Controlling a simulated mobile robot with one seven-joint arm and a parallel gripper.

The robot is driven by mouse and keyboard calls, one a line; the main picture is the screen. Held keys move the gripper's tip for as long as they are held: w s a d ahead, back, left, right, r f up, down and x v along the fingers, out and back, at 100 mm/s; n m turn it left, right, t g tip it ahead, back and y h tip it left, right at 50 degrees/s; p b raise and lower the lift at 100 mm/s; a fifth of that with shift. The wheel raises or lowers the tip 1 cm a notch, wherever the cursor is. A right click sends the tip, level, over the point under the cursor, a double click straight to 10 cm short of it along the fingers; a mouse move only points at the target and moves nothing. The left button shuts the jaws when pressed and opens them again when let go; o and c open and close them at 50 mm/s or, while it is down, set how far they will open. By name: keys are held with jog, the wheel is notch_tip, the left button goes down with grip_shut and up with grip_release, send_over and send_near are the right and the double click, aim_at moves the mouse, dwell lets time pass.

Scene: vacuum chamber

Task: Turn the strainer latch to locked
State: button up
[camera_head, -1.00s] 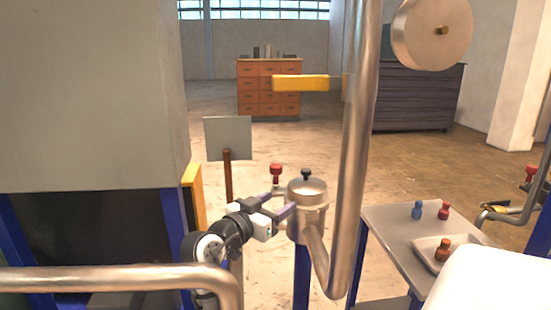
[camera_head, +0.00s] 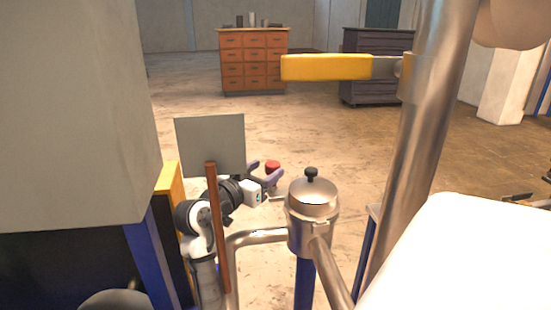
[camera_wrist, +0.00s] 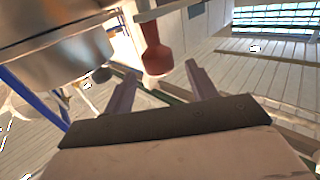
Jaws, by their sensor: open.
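The strainer (camera_head: 313,220) is a round metal pot with a domed lid and a black knob (camera_head: 311,173), right of my gripper in the head view. My gripper (camera_head: 266,172) is open and empty, with purple fingers. A red knob (camera_head: 273,166) shows at its fingertips. In the wrist view, the red handle (camera_wrist: 157,58) on a metal stem lies between and just beyond the two fingers (camera_wrist: 160,82); I cannot tell whether they touch. The metal strainer body (camera_wrist: 60,55) fills the upper left there. I cannot tell which part is the latch.
A brown post (camera_head: 216,225) and grey plate (camera_head: 210,145) stand near my arm. A bent pipe (camera_head: 255,237) joins the strainer's left.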

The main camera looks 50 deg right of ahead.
aim_at(277, 162)
jog(key=d, duration=0.3)
jog(key=d+p, duration=0.1)
jog(key=d, duration=0.1)
jog(key=shift+w+d, duration=0.2)
jog(key=shift+d, duration=0.2)
grip_shut()
